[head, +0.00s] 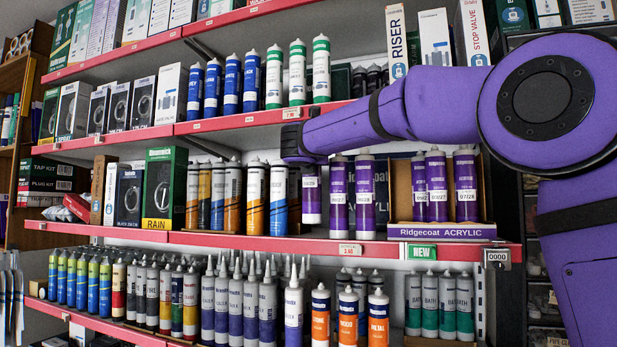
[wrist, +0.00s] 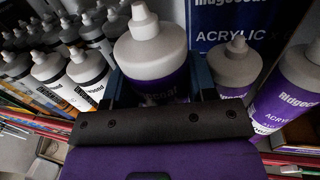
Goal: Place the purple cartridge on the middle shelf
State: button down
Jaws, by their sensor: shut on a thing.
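My gripper (wrist: 158,88) is shut on a purple cartridge (wrist: 152,62) with a grey-white cap and nozzle, a blue finger on each side. In the head view the held cartridge (head: 311,207) stands upright below my wrist, at the shelf with the purple cartridges. Its base shows slightly higher than its neighbours' bases; I cannot tell if it touches the shelf. Right of it are standing purple cartridges (head: 338,200). The shelf has a red front edge (head: 270,243). My fingers are hidden in the head view.
Orange and blue cartridges (head: 278,200) stand to the left of the held one. A display box (head: 440,232) labelled Ridgecoat Acrylic holds more purple cartridges at the right. The red-edged shelf above (head: 230,122) carries blue and green cartridges. Dense rows of cartridges (head: 265,305) fill the shelf below.

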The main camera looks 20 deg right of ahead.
jog(key=shift+w+f, duration=1.7)
jog(key=shift+f, duration=0.2)
jog(key=shift+c, duration=2.2)
grip_release()
jog(key=shift+f, duration=0.1)
jog(key=v, duration=1.2)
